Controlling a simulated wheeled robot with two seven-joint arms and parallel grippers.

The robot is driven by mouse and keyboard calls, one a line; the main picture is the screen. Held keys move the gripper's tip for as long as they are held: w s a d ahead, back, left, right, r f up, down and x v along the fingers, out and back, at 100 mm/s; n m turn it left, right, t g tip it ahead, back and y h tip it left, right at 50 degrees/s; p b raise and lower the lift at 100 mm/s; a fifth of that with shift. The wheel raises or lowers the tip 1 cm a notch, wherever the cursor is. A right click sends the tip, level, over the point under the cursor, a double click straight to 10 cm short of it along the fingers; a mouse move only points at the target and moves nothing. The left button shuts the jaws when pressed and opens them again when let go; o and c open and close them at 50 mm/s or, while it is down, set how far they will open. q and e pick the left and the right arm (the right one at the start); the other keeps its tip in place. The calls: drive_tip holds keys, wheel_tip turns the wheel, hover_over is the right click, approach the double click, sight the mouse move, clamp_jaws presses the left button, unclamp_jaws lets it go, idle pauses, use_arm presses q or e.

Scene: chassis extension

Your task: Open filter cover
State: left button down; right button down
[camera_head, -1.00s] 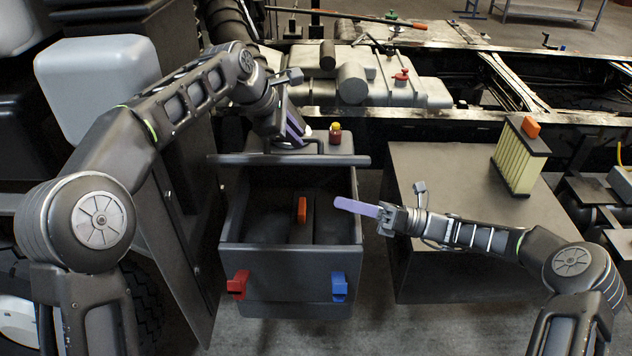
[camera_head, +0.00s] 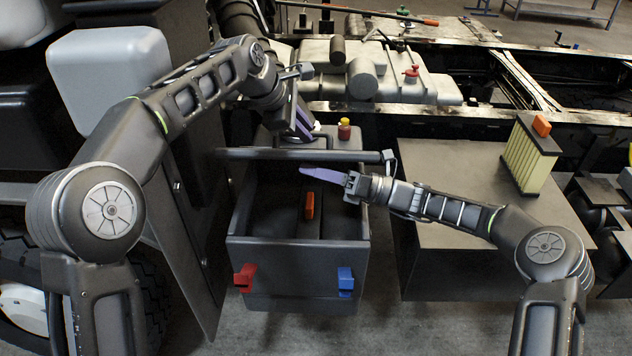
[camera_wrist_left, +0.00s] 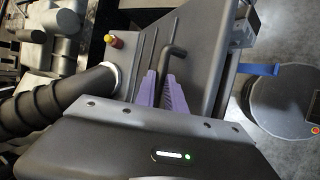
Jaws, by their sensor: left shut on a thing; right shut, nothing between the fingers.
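The dark filter box (camera_head: 295,254) stands open in the head view, with a red latch (camera_head: 243,278) and a blue latch (camera_head: 345,281) on its front. Its cover (camera_head: 270,154) is raised at the back and shows nearly edge-on. My left gripper (camera_head: 303,124) is behind the cover's edge. In the left wrist view its purple fingers (camera_wrist_left: 163,92) are shut on the bent cover handle (camera_wrist_left: 174,58). My right gripper (camera_head: 308,171) is shut and empty above the box opening, in front of the cover. Contact with the cover cannot be told.
An orange-tabbed piece (camera_head: 310,205) sits inside the box. A pale pleated filter with an orange handle (camera_head: 541,126) stands on the dark table (camera_head: 450,180) at right. Vehicle frame rails run along the back.

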use_arm(q)
drive_tip(key=shift+a+f, duration=0.15)
drive_tip(key=shift+f, duration=0.1)
use_arm(e)
drive_tip(key=shift+r, duration=0.1)
use_arm(q)
drive_tip(key=shift+w, duration=0.1)
use_arm(e)
drive_tip(key=shift+w+d+r, duration=0.1)
drive_tip(key=shift+w+r, duration=0.4)
drive_tip(key=shift+r, duration=0.15)
use_arm(q)
drive_tip(key=shift+f, duration=0.25)
use_arm(e)
drive_tip(key=shift+w+r, duration=0.2)
use_arm(q)
drive_tip(key=c, duration=1.4)
unclamp_jaws()
drive_tip(key=shift+r, duration=0.55)
use_arm(e)
drive_tip(key=shift+w+d+f, duration=0.1)
drive_tip(key=shift+w+d, duration=0.05)
drive_tip(key=shift+w, duration=0.1)
drive_tip(key=shift+s+a+f, duration=0.1)
drive_tip(key=shift+s+a, duration=0.1)
drive_tip(key=shift+s, duration=0.1)
use_arm(q)
drive_tip(key=v, duration=1.1)
drive_tip(key=shift+r, duration=0.4)
